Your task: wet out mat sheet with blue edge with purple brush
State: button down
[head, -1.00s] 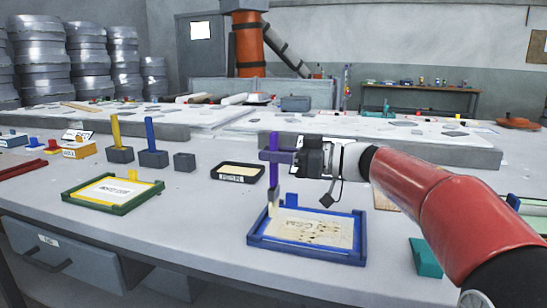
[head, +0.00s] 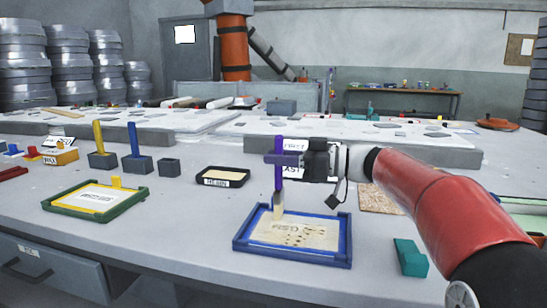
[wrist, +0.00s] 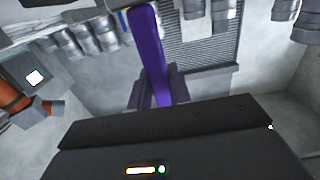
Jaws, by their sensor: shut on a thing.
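My gripper (head: 282,159) is shut on the purple brush (head: 279,178) and holds it upright, bristles down. The purple handle also shows between the fingers in the wrist view (wrist: 150,55). The mat sheet with blue edge (head: 312,234) lies flat in a blue frame (head: 290,254) at the front centre. It is pale cream with dark lettering and several darker spots. The pale bristles are over the left back part of the sheet, at or very near its surface; contact is hard to tell.
A black resin tray (head: 222,184) stands behind left of the frame. Yellow (head: 98,138) and blue (head: 133,140) brushes stand in grey holders beside an empty holder (head: 168,166). A green frame (head: 60,208) with a yellow-edged sheet is left, a teal block (head: 411,257) right.

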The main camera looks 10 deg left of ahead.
jog(key=shift+s+d, duration=0.55)
jog(key=shift+d, duration=6.35)
jog(key=w+a, duration=0.1)
jog(key=a, duration=1.6)
jog(key=shift+w+a, duration=0.2)
jog(key=shift+a, duration=0.15)
jog(key=shift+r, duration=3)
jog(key=shift+r, duration=1.5)
